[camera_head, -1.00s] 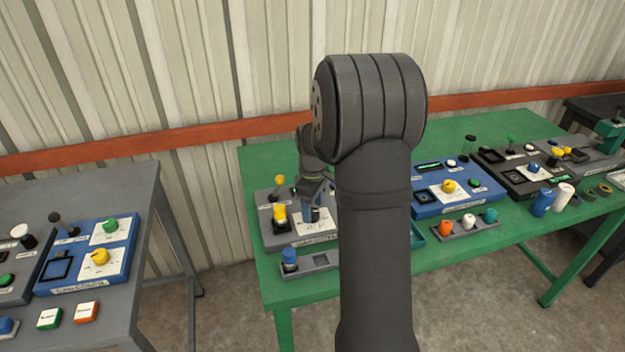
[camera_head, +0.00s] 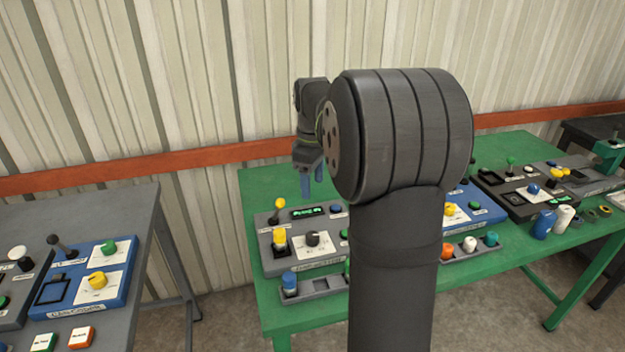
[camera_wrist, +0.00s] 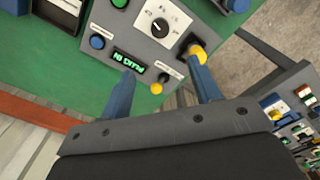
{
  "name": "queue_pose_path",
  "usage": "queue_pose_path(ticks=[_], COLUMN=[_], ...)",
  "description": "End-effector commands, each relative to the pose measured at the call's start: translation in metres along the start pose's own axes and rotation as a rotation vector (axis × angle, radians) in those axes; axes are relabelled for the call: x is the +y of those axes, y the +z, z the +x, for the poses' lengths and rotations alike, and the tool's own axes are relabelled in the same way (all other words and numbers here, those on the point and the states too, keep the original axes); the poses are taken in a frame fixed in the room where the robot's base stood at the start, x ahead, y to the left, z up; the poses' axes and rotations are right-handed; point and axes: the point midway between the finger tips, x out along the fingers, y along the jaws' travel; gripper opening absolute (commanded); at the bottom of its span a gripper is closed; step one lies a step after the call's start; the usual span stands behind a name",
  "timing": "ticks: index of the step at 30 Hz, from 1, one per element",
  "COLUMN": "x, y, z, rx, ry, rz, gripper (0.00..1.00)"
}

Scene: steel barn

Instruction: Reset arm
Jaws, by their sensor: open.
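My gripper (camera_head: 312,183) is raised above the back of the green table, over the grey control panel (camera_head: 268,262). Its two blue fingers are apart with nothing between them; they also show in the wrist view (camera_wrist: 162,92). The panel carries a yellow-topped lever (camera_head: 279,207), a lit green display (camera_head: 307,212), a blue button (camera_head: 336,210), a dark knob on a white plate (camera_head: 313,239) and a yellow cylinder in a dark socket (camera_head: 279,238). My arm hides the panel's right end. In the wrist view the yellow ball of the lever (camera_wrist: 156,89) lies between the fingertips in the picture.
A grey tray (camera_head: 318,286) with a blue-topped piece (camera_head: 289,283) stands in front of the panel. Other panels and loose cylinders (camera_head: 545,225) stand on the green table (camera_head: 258,183) to the right. A grey table (camera_head: 120,212) stands left across a gap. The corrugated wall (camera_head: 230,80) is close behind.

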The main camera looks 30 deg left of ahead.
Motion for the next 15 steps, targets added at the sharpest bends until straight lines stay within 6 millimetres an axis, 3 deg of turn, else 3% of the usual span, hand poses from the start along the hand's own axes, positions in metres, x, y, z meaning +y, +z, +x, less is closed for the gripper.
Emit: queue_pose_path(ticks=[15], x=[0.0000], y=[0.0000], z=[0.0059], rx=[0.000], ry=[-0.001], rz=[0.000], gripper=[0.57])
